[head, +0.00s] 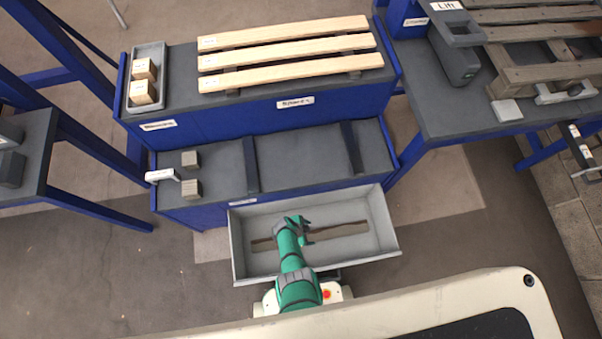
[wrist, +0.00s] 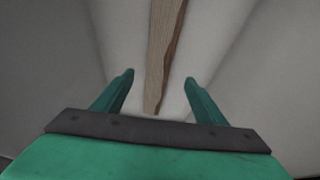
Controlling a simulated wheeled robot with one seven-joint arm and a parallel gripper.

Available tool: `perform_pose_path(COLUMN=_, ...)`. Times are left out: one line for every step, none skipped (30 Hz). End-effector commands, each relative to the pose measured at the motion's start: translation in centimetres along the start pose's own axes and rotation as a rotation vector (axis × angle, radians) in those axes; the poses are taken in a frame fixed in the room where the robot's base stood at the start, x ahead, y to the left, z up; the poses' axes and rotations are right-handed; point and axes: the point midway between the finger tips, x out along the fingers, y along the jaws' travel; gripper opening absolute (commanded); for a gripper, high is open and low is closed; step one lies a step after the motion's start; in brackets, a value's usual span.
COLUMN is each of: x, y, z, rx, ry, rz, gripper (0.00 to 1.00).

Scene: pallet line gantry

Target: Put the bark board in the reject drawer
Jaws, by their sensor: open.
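The bark board (head: 338,230) is a thin brown strip with a ragged dark edge. It lies along the floor of the open reject drawer (head: 247,214), which is pulled out at the front of the blue bench. In the head view my arm covers part of the board. My gripper (head: 297,220) is over the drawer. In the wrist view the board (wrist: 163,50) runs away from me, with its near end between the spread green fingers of my gripper (wrist: 158,92). The fingers are open and no contact with the board shows.
Pale boards (head: 290,57) lie on the upper bench top. A grey tray (head: 148,50) with wooden blocks stands at its left. A pallet (head: 540,30) is on the right table. The drawer walls surround my gripper.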

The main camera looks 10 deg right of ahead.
Motion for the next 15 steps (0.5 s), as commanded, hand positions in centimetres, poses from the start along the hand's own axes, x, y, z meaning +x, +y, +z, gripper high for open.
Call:
perform_pose_path(x=-0.4, y=0.0, z=0.0, rx=0.002, ry=0.000, rz=-0.001, gripper=0.65)
perform_pose_path(x=-0.6, y=0.0, z=0.0, rx=0.004, ry=0.000, rz=-0.002, gripper=0.65)
perform_pose_path(x=-0.9, y=0.0, z=-0.1, rx=0.005, ry=0.000, rz=-0.002, gripper=0.65)
perform_pose_path(x=-1.1, y=0.1, z=-0.1, rx=0.005, ry=0.000, rz=0.000, gripper=0.65)
perform_pose_path(x=-1.4, y=0.0, z=-0.1, rx=0.006, ry=0.000, rz=0.000, gripper=0.65)
perform_pose_path(x=-1.8, y=0.0, z=-0.2, rx=0.008, ry=0.000, rz=0.000, gripper=0.65)
perform_pose_path(x=-2.0, y=0.1, z=-0.2, rx=0.008, ry=0.000, rz=0.002, gripper=0.65)
perform_pose_path(x=-2.3, y=0.1, z=-0.2, rx=0.008, ry=-0.001, rz=0.001, gripper=0.65)
perform_pose_path(x=-2.6, y=0.1, z=-0.3, rx=0.009, ry=-0.001, rz=0.001, gripper=0.65)
perform_pose_path(x=-3.0, y=0.1, z=-0.3, rx=0.009, ry=-0.001, rz=0.002, gripper=0.65)
perform_pose_path(x=-3.3, y=0.1, z=-0.3, rx=0.009, ry=0.000, rz=0.001, gripper=0.65)
perform_pose_path(x=-3.8, y=0.0, z=-0.3, rx=0.009, ry=0.000, rz=0.001, gripper=0.65)
perform_pose_path(x=-4.1, y=0.0, z=-0.3, rx=0.008, ry=0.000, rz=0.001, gripper=0.65)
perform_pose_path(x=-4.4, y=0.1, z=-0.3, rx=0.009, ry=0.000, rz=0.001, gripper=0.65)
perform_pose_path(x=-4.9, y=0.1, z=-0.3, rx=0.009, ry=0.000, rz=0.002, gripper=0.65)
